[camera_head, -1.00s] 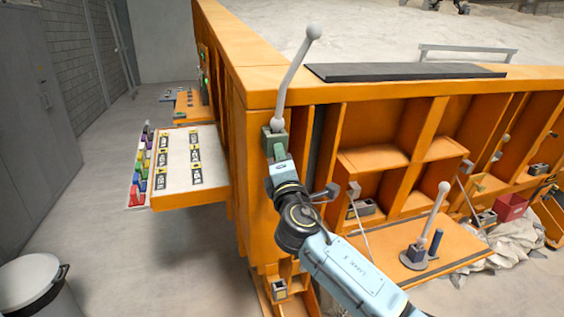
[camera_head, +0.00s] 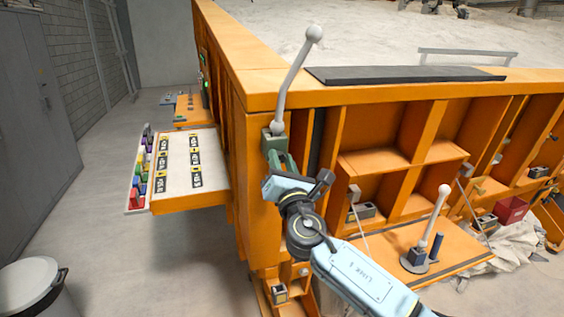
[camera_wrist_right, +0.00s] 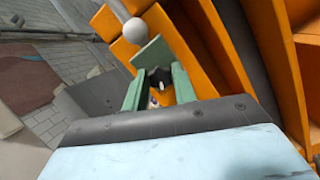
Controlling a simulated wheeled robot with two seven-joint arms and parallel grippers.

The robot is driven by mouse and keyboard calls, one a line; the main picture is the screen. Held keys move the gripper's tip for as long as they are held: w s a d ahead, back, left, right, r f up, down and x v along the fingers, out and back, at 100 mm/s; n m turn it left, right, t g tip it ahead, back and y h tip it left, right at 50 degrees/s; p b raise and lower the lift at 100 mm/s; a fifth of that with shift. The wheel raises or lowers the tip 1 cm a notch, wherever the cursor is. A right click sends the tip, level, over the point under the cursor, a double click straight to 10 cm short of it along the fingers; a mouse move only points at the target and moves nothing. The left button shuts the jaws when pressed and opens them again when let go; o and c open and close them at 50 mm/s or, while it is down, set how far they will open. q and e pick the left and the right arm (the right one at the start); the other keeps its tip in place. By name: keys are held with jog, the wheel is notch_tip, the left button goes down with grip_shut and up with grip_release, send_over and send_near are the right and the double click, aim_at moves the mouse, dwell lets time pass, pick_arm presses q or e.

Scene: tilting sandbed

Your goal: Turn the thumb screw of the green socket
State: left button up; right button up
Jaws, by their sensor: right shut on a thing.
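The green socket (camera_head: 273,140) is fixed to the orange frame's corner post. A grey lever (camera_head: 293,85) with a ball knob rises from it, leaning right. In the right wrist view, the socket shows as a green plate (camera_wrist_right: 152,51) just beyond the fingers. My right gripper (camera_head: 281,160) is at the socket's front, just below the lever. In the right wrist view, its pale green fingers (camera_wrist_right: 158,84) close around the small dark thumb screw (camera_wrist_right: 159,76), which is mostly hidden between them. My left gripper is not in view.
A white-topped shelf (camera_head: 208,170) with labels and coloured pieces juts out at left. The orange frame (camera_head: 375,160) has open compartments at right. A second lever (camera_head: 437,222) stands on a lower orange shelf. A white bin (camera_head: 30,285) stands at lower left.

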jog(key=shift+n, duration=0.5)
jog(key=o, duration=0.9)
jog(key=shift+s, duration=0.1)
jog(key=b+v, duration=0.1)
jog(key=v, duration=1.2)
jog(key=shift+s+d+f, duration=0.1)
jog(key=shift+d+f, duration=0.05)
jog(key=shift+d, duration=0.05)
